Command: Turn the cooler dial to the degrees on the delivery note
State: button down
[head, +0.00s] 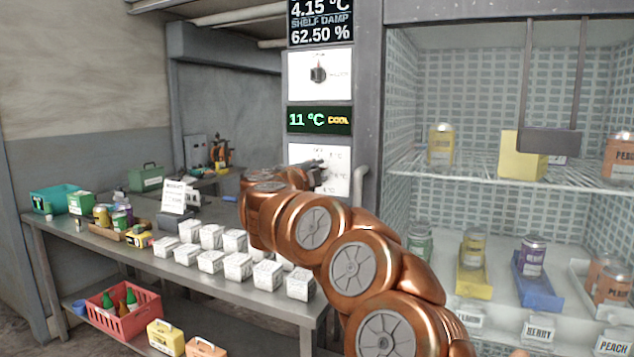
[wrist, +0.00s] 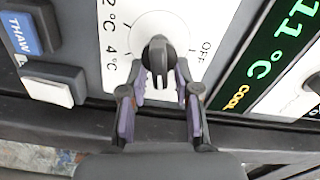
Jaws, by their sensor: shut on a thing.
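The cooler dial is a dark grey knob (wrist: 158,52) on a round white plate marked 2 °C, 4 °C and OFF in the wrist view. My gripper (wrist: 160,80) is shut on the knob, with a finger on each side of its lower part. In the head view my gripper (head: 318,166) is at the white dial panel (head: 337,184), partly covering it. The knob is hidden there, and its exact setting is unclear. The green display (head: 319,120) above reads 11 °C COOL. A propped white note (head: 174,197) stands on the steel table; its small writing is unreadable.
In the wrist view, a blue THAW label (wrist: 22,34) and a white button (wrist: 48,91) are beside the dial. White boxes (head: 210,236) crowd the table. A lit shelf cabinet (head: 510,180) is at right.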

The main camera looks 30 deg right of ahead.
jog(key=m+b, duration=0.1)
jog(key=m, duration=0.1)
jog(key=f+m+b, duration=0.1)
jog(key=b, duration=0.1)
jog(key=shift+a+f+m, duration=0.1)
jog(key=shift+m, duration=0.3)
jog(key=m+b, duration=0.3)
jog(key=shift+w+f+m, duration=0.1)
jog(key=shift+f+m, duration=0.1)
jog(key=shift+m, duration=0.1)
jog(key=m+b, duration=0.2)
jog(key=m, duration=0.2)
jog(key=m+b, duration=0.2)
jog(key=m, duration=0.2)
jog(key=w+a+m+b, duration=0.1)
jog(key=m+b, duration=0.1)
jog(key=m, duration=0.1)
jog(key=shift+w+f+m, duration=0.1)
jog(key=shift+f+m, duration=0.1)
jog(key=shift+m, duration=0.2)
jog(key=m, duration=0.5)
jog(key=shift+w+a+r, duration=0.1)
jog(key=shift+w+r, duration=0.15)
jog(key=shift+w, duration=0.05)
jog(key=shift+m, duration=0.4)
